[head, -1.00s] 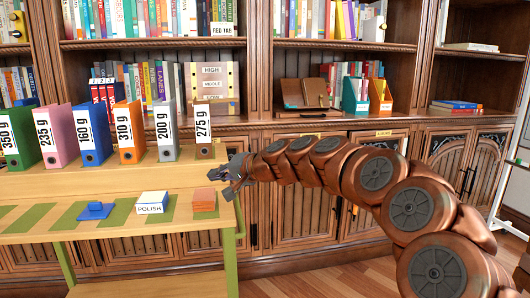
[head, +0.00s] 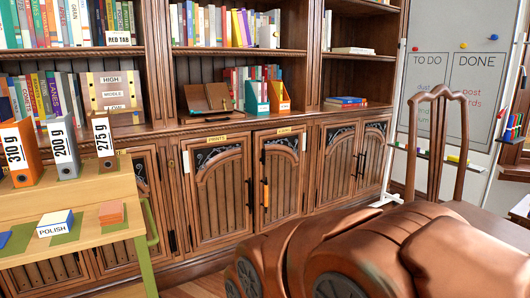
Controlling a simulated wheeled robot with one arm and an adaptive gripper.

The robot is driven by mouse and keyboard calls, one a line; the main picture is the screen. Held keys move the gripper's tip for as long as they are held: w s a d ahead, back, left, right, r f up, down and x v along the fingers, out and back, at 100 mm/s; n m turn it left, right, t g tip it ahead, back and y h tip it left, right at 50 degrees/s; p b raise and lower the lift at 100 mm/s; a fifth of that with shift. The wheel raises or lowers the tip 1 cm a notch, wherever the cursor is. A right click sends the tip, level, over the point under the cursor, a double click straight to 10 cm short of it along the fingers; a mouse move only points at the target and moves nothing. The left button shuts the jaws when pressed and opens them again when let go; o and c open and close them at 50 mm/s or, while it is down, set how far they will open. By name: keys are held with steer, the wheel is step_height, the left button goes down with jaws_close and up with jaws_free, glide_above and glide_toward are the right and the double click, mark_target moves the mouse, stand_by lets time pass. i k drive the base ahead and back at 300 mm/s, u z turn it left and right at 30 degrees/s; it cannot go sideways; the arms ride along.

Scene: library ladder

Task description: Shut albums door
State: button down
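Two carved wooden cabinet doors stand side by side under the middle shelves in the head view. The left door (head: 218,195) has a black handle and a small yellow label (head: 216,139) above it, which seems to read PRINTS. The right door (head: 284,185) has an orange handle (head: 265,192) and a yellow label (head: 285,130) too small to read, so I cannot confirm it is the albums door. Whether this door is flush or slightly ajar I cannot tell. My arm fills the bottom right, in front of the floor, and my gripper is out of view.
A wooden bench (head: 80,195) with weight-marked binders and a POLISH box (head: 55,223) stands at the left. A wooden chair (head: 438,140) and a whiteboard (head: 455,80) are at the right. Some floor shows before the cabinets.

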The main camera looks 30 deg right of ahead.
mark_target(279, 198)
steer(key=k, duration=1.05)
steer(key=z, duration=0.7)
steer(key=i, duration=0.75)
steer(key=z, duration=0.5)
steer(key=i, duration=0.75)
steer(key=u, duration=0.95)
steer(key=i, duration=0.7)
steer(key=u, duration=0.8)
